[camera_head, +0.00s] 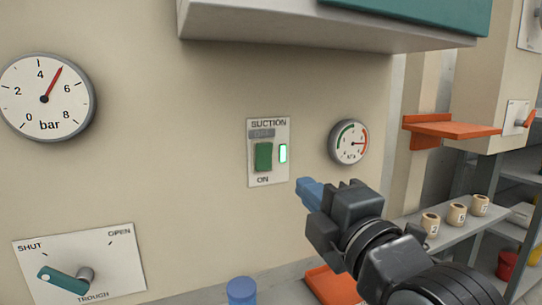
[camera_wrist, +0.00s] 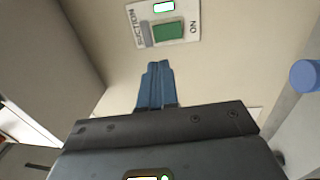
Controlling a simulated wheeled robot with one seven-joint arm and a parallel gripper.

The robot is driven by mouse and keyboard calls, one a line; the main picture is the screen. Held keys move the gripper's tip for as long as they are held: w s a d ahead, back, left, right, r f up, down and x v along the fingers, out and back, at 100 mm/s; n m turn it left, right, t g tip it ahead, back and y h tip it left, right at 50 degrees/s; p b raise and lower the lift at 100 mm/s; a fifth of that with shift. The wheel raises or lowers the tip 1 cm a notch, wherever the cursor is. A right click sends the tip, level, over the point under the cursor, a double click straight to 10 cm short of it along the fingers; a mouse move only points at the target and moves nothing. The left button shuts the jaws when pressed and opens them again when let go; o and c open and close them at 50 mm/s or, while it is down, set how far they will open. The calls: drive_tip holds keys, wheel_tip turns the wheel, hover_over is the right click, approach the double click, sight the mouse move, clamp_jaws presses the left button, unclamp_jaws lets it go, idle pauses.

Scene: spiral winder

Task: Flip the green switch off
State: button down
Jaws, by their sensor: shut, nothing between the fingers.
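The green switch (camera_head: 263,156) is a rocker on a white plate labelled SUCTION (camera_head: 281,123), with ON printed below it. A small green-white indicator light (camera_head: 283,153) glows to its right. A grey label strip partly shows above the rocker. In the wrist view the switch (camera_wrist: 168,31) lies ahead of the fingertips, with the lit indicator (camera_wrist: 164,7) beyond it. My gripper (camera_head: 307,186) is shut and empty, with blue fingers, to the lower right of the plate in the head view. In the wrist view its fingertips (camera_wrist: 157,66) show apart from the plate.
A kPa gauge (camera_head: 349,143) is right of the switch plate, and a bar gauge (camera_head: 45,97) is at the left. A TROUGH lever (camera_head: 62,281) is at the lower left. A grey-teal overhang (camera_head: 300,28) juts out above. A blue cylinder (camera_head: 241,291) stands below.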

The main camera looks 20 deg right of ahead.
sight(267, 150)
drive_tip(key=shift+f+b, duration=0.1)
drive_tip(key=shift+b, duration=0.2)
drive_tip(key=w+b, duration=0.1)
drive_tip(key=b, duration=0.4)
drive_tip(key=shift+w+f+b, duration=0.1)
drive_tip(key=shift+w+b, duration=0.3)
drive_tip(key=b, duration=0.5)
drive_tip(key=shift+w, duration=0.3)
drive_tip(key=w, duration=0.3)
drive_tip(key=w+r+p, duration=0.1)
drive_tip(key=w, duration=0.2)
drive_tip(key=w+r+p, duration=0.1)
drive_tip(key=w, duration=0.3)
drive_tip(key=shift+w, duration=0.75)
drive_tip(key=shift+r, duration=0.1)
